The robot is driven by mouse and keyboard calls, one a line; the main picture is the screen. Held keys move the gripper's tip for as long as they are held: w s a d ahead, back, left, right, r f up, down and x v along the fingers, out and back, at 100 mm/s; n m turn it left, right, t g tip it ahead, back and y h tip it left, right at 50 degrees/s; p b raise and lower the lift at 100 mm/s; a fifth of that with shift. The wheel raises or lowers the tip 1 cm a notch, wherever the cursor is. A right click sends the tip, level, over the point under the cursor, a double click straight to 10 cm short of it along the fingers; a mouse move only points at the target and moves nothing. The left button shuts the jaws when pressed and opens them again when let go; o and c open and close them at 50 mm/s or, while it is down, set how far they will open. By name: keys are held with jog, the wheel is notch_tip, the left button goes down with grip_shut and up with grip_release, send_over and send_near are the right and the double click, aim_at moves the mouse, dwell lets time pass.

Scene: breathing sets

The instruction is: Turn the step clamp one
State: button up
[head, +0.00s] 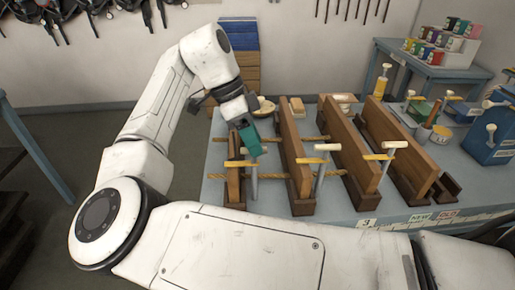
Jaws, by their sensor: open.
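A row of upright brown wooden boards in dark feet stands on the grey-blue table (335,209). Several clamps with grey screws and yellow bars sit along its near side. The leftmost clamp (253,180) has its top hidden behind my gripper. The middle clamp (321,166) and the right clamp (388,165) show pale T-handles. I cannot tell from any marking which is step clamp one. My gripper (252,148), with a teal part at its end, points down at the top of the leftmost clamp. It is open; whether it touches the handle is unclear.
Bottles, cans and a blue box (492,130) crowd the table's right side. A second table (430,70) with coloured cartons stands behind. Blue and wooden panels (240,45) lean on the back wall. Floor is open at left.

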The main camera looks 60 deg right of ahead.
jog(key=shift+x, duration=1.55)
grip_shut()
